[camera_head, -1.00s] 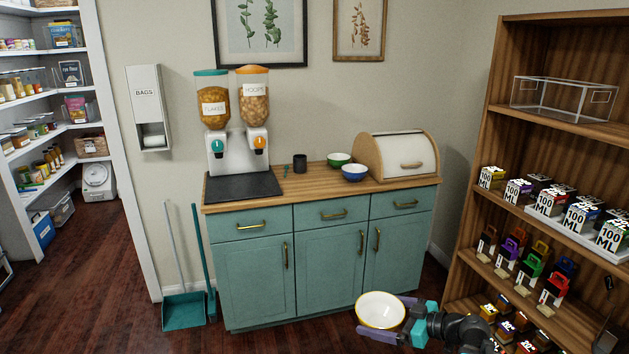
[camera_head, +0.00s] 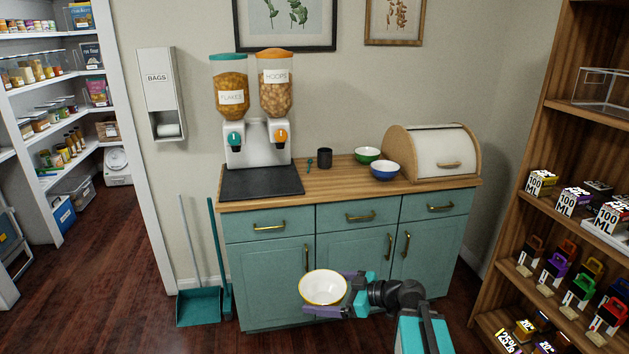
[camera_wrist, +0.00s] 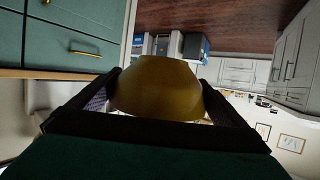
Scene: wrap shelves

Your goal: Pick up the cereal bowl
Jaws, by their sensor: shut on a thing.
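The cereal bowl (camera_head: 323,289) is white inside with a yellow rim, and its outside looks yellow in the wrist view (camera_wrist: 160,88). My gripper (camera_head: 342,295) is shut on the bowl, with a finger on either side of it. The bowl is held up in the air, roughly level, in front of the teal cabinet's doors and below the countertop. In the wrist view, both dark fingers (camera_wrist: 160,105) press against the bowl's sides. The bowl looks empty in the head view.
A teal cabinet (camera_head: 345,243) carries a cereal dispenser (camera_head: 255,145), dark mat (camera_head: 262,181), dark cup (camera_head: 324,158), green bowl (camera_head: 367,154), blue bowl (camera_head: 385,171) and bread box (camera_head: 440,150). A wooden shelf (camera_head: 558,130) stands right. A dustpan (camera_head: 198,306) stands left. Left floor is open.

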